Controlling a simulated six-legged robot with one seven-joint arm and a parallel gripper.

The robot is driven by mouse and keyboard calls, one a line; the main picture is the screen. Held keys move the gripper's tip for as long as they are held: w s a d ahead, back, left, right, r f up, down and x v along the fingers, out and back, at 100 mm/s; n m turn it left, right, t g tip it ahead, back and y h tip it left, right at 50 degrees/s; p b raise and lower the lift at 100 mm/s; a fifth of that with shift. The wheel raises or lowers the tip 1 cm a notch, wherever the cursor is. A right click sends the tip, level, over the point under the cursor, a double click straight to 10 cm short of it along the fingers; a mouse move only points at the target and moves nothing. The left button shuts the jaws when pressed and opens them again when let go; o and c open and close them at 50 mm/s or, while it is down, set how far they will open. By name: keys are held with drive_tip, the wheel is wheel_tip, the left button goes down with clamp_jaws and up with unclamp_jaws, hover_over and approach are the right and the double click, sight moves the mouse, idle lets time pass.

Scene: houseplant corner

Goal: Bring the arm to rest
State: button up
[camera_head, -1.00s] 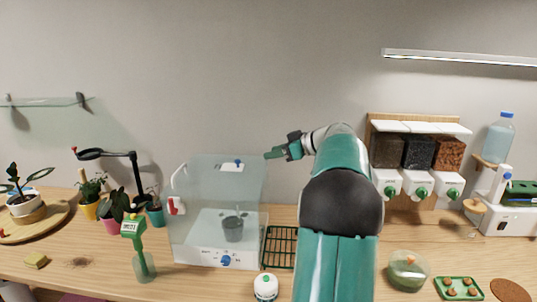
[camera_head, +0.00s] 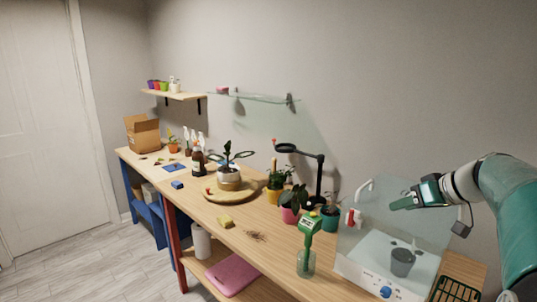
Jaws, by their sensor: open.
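My gripper (camera_head: 403,203) is at the right of the head view, at the end of my teal and white arm. It hangs in the air in front of or above the clear box (camera_head: 372,243) and points left. Its jaws are open and I see nothing held in them. The arm comes in from the right edge, bent at the elbow. A dark grey pot (camera_head: 402,262) shows through the wall of the clear box. The exact gap between the gripper and the box is hard to tell.
The wooden bench (camera_head: 262,218) runs left with several potted plants, a round wooden board (camera_head: 209,193), a black lamp (camera_head: 318,183) and a green-topped meter (camera_head: 307,228) in a glass. A glass shelf (camera_head: 255,97) is on the wall. Floor (camera_head: 110,262) is free at left.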

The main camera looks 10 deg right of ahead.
drive_tip(key=s+a+f+g, duration=0.15)
drive_tip(key=s+a, duration=0.25)
drive_tip(key=a, duration=0.6)
drive_tip(key=s+a+f+g+h, duration=0.1)
drive_tip(key=s+a+f+h, duration=0.1)
drive_tip(key=s+a+f, duration=0.2)
drive_tip(key=s+a+f+m+h, duration=0.1)
drive_tip(key=s+a+f, duration=0.4)
drive_tip(key=s+a, duration=0.6)
drive_tip(key=s+h, duration=0.1)
drive_tip(key=s, duration=0.1)
drive_tip(key=shift+s+a+f+m+g, duration=0.15)
drive_tip(key=shift+s+f+m+g, duration=0.05)
drive_tip(key=shift+s+m+g, duration=0.15)
